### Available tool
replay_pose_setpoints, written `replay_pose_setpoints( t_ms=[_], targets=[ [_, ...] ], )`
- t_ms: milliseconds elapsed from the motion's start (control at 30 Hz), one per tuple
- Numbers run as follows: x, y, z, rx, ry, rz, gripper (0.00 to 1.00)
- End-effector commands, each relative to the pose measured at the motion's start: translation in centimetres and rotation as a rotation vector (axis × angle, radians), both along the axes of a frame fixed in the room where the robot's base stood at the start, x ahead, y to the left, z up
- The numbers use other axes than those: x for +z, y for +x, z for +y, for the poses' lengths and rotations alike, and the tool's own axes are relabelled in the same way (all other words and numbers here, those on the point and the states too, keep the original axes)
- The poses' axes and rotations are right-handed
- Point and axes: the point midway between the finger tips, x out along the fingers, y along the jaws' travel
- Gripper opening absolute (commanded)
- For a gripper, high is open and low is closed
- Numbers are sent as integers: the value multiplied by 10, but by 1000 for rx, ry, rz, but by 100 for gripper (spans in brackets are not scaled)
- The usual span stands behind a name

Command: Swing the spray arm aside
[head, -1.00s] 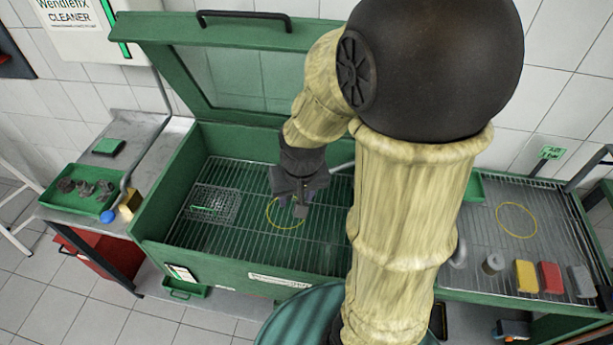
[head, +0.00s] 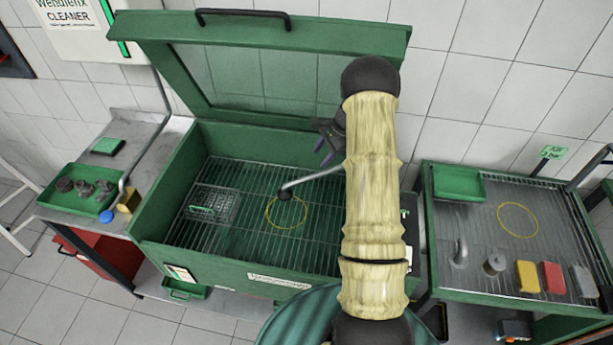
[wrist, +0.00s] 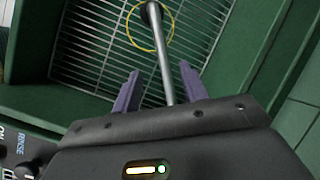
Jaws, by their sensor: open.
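The spray arm (head: 312,180) is a thin grey tube ending in a black nozzle (head: 285,194). It reaches over the wire rack of the green wash cabinet, its nozzle by the yellow ring (head: 272,222). My forearm hides its right end. My gripper (head: 324,151), with purple fingers, is open and empty, above the cabinet's back right part. In the wrist view the spray arm (wrist: 160,50) runs up from between my gripper's fingers (wrist: 159,74) to the nozzle over the ring. Whether the tube lies between the fingers in depth, I cannot tell.
The cabinet's green lid (head: 150,35) stands open behind. A wire basket (head: 225,207) sits on the rack's left. A green parts tray (head: 62,204) is on the left bench. The right draining rack (head: 480,270) holds a green tray (head: 458,187) and several coloured blocks.

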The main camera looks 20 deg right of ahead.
Motion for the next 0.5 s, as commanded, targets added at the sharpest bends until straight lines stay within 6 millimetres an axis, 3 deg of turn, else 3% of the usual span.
replay_pose_setpoints(
  t_ms=[500],
  targets=[
    [-8,2,3,-3,5,2,43]
  ],
)
